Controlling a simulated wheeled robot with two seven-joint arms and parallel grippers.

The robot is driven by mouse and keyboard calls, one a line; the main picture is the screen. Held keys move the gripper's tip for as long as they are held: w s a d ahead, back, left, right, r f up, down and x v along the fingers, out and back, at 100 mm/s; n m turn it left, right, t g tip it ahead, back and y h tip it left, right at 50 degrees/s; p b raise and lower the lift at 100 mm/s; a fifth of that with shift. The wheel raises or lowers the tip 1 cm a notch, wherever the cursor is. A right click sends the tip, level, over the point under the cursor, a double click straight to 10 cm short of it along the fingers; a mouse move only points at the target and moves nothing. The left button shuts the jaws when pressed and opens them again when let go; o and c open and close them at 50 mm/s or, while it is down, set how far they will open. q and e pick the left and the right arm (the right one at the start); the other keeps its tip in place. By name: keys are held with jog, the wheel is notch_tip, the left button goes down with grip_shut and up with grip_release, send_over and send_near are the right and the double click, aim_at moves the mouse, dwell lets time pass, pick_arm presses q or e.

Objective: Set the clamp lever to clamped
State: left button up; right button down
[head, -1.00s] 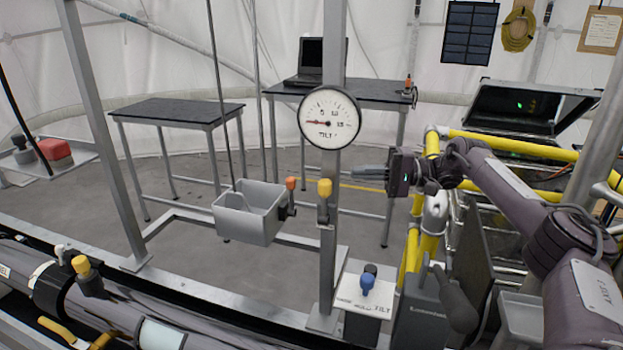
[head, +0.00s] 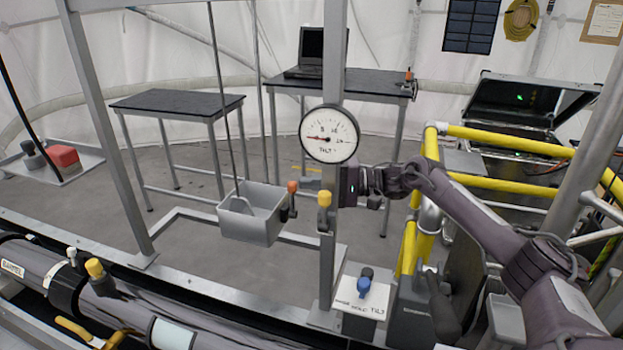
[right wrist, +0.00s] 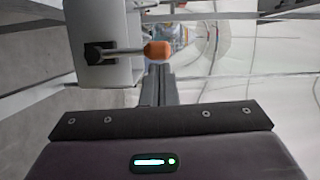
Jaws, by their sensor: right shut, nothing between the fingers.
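An orange-tipped lever (head: 292,187) stands roughly upright on the right side of a grey open box (head: 250,229). No label shows which lever is the clamp lever. In the right wrist view the lever's orange knob (right wrist: 158,49) lies just ahead of my fingertips, its stem running left to a dark pivot on the box. My right gripper (right wrist: 160,70) is shut and empty. In the head view its body (head: 350,187) is at the post, its fingers partly hidden by the post and pointing left toward the lever. I cannot tell whether they touch it. My left gripper is out of view.
A metal post (head: 328,260) carries a round tilt gauge (head: 329,134) and a yellow-tipped lever (head: 324,200) close to my right gripper. A blue knob (head: 363,286) sits low right of the post. Yellow rails (head: 505,138) stand at right. A cable (head: 222,100) hangs to the box.

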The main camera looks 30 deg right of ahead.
jog(key=shift+a, duration=0.1)
dwell(0.4)
jog(key=shift+s+a+r+n+p, duration=0.1)
jog(key=shift+s+a+n+p, duration=0.05)
jog(key=shift+n+p, duration=0.2)
jog(key=shift+s+a+r+n+h+p, duration=0.1)
jog(key=shift+s+a+n+h+p, duration=0.2)
jog(key=shift+n+p, duration=0.2)
jog(key=shift+s+a+r+n+h+p, duration=0.25)
jog(key=shift+s+a+n+p, duration=0.2)
jog(key=shift+n+p, duration=0.45)
jog(key=shift+n+h, duration=0.35)
jog(key=shift+n, duration=0.5)
jog(key=shift+s+a+f+p, duration=0.4)
jog(key=shift+s+a+p, duration=0.3)
jog(key=shift+a+p, duration=0.25)
jog(key=shift+s+a+f+p, duration=0.35)
jog(key=shift+s+a+p, duration=0.35)
jog(key=shift+p, duration=0.3)
